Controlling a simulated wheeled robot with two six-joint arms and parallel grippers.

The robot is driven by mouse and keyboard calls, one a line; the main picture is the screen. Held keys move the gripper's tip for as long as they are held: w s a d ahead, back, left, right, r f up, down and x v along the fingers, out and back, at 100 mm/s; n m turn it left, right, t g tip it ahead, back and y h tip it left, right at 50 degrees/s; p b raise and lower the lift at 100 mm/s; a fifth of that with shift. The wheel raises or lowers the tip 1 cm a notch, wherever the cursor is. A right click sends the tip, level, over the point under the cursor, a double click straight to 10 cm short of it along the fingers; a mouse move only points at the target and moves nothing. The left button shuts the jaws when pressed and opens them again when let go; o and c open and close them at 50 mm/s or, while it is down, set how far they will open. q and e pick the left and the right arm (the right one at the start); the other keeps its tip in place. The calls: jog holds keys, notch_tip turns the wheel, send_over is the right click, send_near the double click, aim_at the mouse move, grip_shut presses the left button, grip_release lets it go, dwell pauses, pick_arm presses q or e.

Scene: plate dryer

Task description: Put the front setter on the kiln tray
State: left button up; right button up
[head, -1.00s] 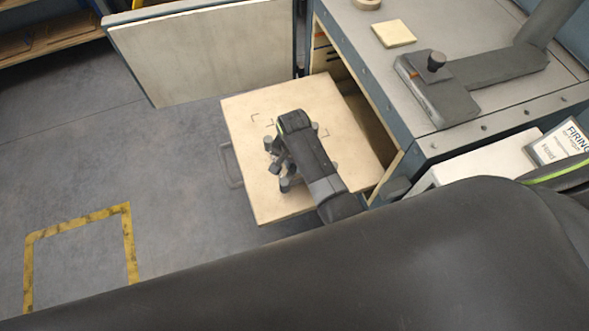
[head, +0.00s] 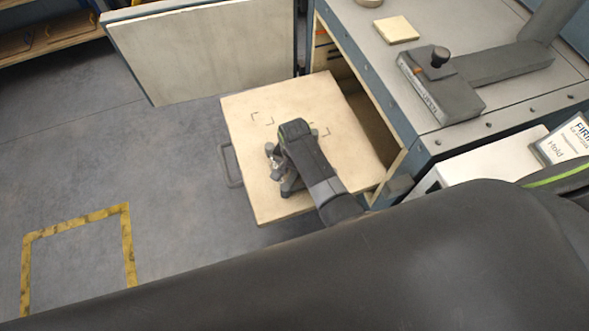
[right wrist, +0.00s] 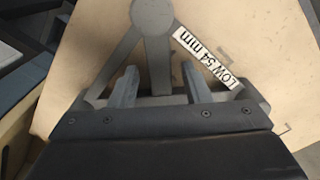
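The kiln tray (head: 245,185) is a pale square board that sticks out from the open kiln in the head view. A grey setter with spokes (head: 288,188) is over its middle, largely hidden by my right gripper. In the right wrist view, the setter (right wrist: 152,18) has a round hub, several spokes and a label reading "LOW 54 mm". My right gripper (right wrist: 160,85) has its two fingers apart, one on each side of the middle spoke, with gaps showing. The tray lies beneath; I cannot tell whether the setter touches it. My left gripper is not in view.
The kiln's bench top (head: 400,70) bears a pale square tile (head: 396,30) and a grey block with a black knob (head: 440,85). The open door panel (head: 200,55) stands behind the tray. A yellow floor marking (head: 75,222) is at left, with clear floor around it.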

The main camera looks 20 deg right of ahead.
aim_at(294, 173)
notch_tip(294, 173, up, 4)
jog(key=shift+w+r+p, duration=0.1)
jog(key=shift+p, duration=1.05)
notch_tip(294, 173, up, 8)
